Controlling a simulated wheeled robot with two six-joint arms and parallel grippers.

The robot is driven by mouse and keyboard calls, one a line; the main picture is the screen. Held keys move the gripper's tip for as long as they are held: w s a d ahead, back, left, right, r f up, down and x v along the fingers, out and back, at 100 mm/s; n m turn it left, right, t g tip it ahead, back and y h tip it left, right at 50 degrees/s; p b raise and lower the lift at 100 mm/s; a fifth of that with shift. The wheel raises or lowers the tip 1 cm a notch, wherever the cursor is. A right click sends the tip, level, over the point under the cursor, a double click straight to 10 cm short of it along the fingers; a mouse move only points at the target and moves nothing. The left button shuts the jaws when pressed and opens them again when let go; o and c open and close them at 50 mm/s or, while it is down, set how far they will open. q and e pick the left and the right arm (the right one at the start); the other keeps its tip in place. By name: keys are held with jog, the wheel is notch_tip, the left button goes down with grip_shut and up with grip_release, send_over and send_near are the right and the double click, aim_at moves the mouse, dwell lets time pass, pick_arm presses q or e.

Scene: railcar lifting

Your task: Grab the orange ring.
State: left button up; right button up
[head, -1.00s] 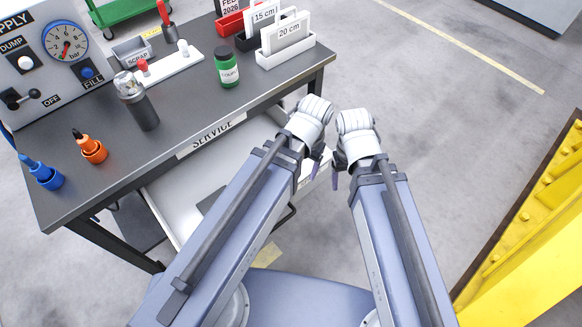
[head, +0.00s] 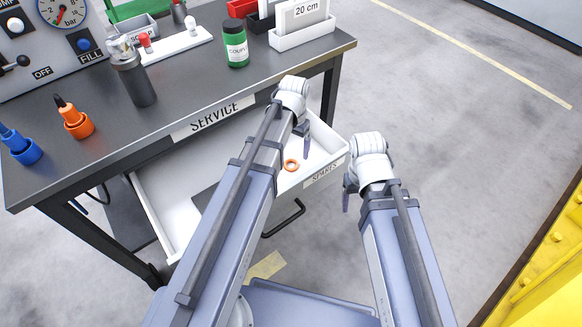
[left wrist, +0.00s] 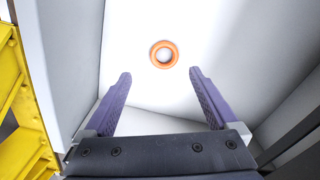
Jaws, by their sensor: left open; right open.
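The orange ring (head: 291,165) lies flat on the white floor of the open drawer (head: 160,190), near its front right part. In the left wrist view the ring (left wrist: 164,45) lies beyond the fingertips, roughly centred between them. My left gripper (head: 305,146) is over the drawer, open and empty, apart from the ring. In the left wrist view its two purple fingers (left wrist: 160,75) stand wide apart. My right gripper (head: 348,190) is outside the drawer to the right, over the floor; its fingers are seen edge-on and hold nothing visible.
The drawer's front wall, marked SPARES (head: 325,174), and its handle (head: 285,218) are close to my left arm. The SERVICE bench (head: 200,90) overhangs the drawer's back. It carries a green jar (head: 236,45) and a grey bottle (head: 135,80). Yellow structure (head: 545,270) stands at the right.

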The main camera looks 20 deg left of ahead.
aim_at(290, 165)
pick_arm(q)
jog(key=shift+s+a+f+b, duration=0.1)
jog(key=shift+a+f+b, duration=0.05)
jog(key=shift+f+b, duration=1)
jog(key=shift+s+a+f+b, duration=0.1)
jog(key=shift+a+f+b, duration=0.1)
jog(key=shift+f+b, duration=1)
jog(key=shift+s+a+f+b, duration=0.1)
jog(key=shift+a+f+b, duration=0.05)
jog(key=shift+f+b, duration=1)
jog(key=c, duration=1.4)
jog(key=shift+p, duration=0.35)
notch_tip(290, 165, up, 10)
jog(key=p, duration=1)
